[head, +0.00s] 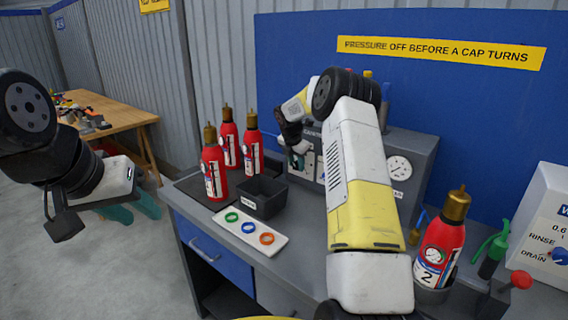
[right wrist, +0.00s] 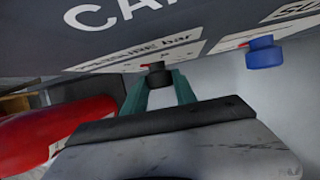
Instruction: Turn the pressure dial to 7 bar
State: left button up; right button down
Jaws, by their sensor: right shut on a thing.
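The pressure dial (right wrist: 157,74) is a dark knob on the grey panel, under a white label reading "PRESSURE bar". A small red mark shows beside it; the scale numbers are not readable. My right gripper (right wrist: 158,92) has its teal fingers shut on the dial in the right wrist view. In the head view the right gripper (head: 298,158) is at the front of the grey console (head: 409,150), and my arm hides much of that panel. My left gripper (head: 131,210) hangs over the floor left of the bench, its teal fingers apart and empty.
A blue knob (right wrist: 263,54) sits right of the dial. Several red extinguishers (head: 213,170), a black bin (head: 262,197) and a white tray of coloured rings (head: 249,228) stand left of my right arm. Another extinguisher (head: 440,245) stands at right.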

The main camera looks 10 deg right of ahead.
jog(key=t+y, duration=0.2)
jog(key=m+t, duration=0.1)
jog(key=t, duration=0.1)
jog(key=shift+s+d+f+y, duration=0.15)
jog(key=shift+s+d+y, duration=0.15)
jog(key=shift+s+y, duration=0.1)
jog(key=t+y, duration=0.1)
jog(key=t, duration=0.1)
jog(key=shift+s+f+m+t+y, duration=0.1)
jog(key=shift+f+m+t+y, duration=0.15)
jog(key=shift+m+t+y, duration=0.15)
jog(key=t+y, duration=0.1)
jog(key=t, duration=0.1)
jog(key=m+t+y, duration=0.1)
jog(key=shift+d+f+t, duration=0.15)
jog(key=shift+f+t, duration=0.2)
jog(key=shift+t, duration=0.05)
jog(key=shift+f+m+t+y, duration=0.1)
jog(key=shift+m+t+y, duration=0.3)
jog(key=shift+t, duration=0.65)
jog(key=shift+f+m+t+y, duration=0.1)
jog(key=shift+m+t, duration=0.5)
jog(key=shift+t, duration=0.45)
jog(key=c, duration=1)
grip_release()
